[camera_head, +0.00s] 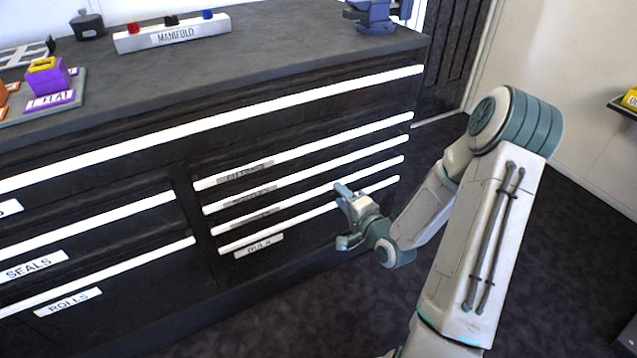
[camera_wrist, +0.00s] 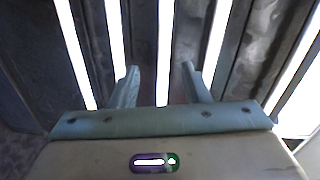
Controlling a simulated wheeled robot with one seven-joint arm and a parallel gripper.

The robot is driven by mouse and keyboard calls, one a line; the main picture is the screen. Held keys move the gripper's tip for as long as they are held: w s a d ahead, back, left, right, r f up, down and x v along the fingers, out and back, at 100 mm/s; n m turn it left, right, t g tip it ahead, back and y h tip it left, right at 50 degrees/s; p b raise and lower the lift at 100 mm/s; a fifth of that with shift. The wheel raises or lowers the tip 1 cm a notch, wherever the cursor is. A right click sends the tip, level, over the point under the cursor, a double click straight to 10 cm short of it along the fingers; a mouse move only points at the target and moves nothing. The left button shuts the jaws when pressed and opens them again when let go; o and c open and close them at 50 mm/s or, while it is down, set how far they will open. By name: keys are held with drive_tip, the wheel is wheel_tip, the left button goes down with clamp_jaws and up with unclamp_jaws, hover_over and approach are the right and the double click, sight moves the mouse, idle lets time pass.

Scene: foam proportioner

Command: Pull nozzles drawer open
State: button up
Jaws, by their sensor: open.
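The right-hand stack of dark drawers has long white handle bars and small grey labels. The lowest label (camera_head: 258,246) seems to read BULK. The labels above it (camera_head: 245,172) are too shaded to read, so I cannot tell which drawer is the nozzles one. All drawer fronts look flush. My gripper (camera_head: 343,216) is open and empty in front of the lower handles of this stack, near their right part. In the wrist view the spread fingers (camera_wrist: 158,78) have one white handle bar (camera_wrist: 165,45) running between them. Contact cannot be made out.
The countertop (camera_head: 300,45) above carries a manifold block (camera_head: 175,35), a purple holder (camera_head: 48,78) and a blue-grey vise-like item (camera_head: 372,14). Left drawers are labelled SEALS (camera_head: 35,265) and ROLLS (camera_head: 68,302). The dark floor (camera_head: 290,315) before the right stack is clear.

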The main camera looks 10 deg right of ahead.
sight(319, 171)
drive_tip(key=shift+m+t, duration=0.7)
drive_tip(key=shift+m, duration=0.1)
drive_tip(key=b+x, duration=0.1)
drive_tip(key=x, duration=0.8)
drive_tip(key=b+x, duration=0.1)
drive_tip(key=x, duration=0.3)
drive_tip(key=shift+w+f+b, duration=0.25)
drive_tip(key=shift+f+b, duration=0.1)
clamp_jaws()
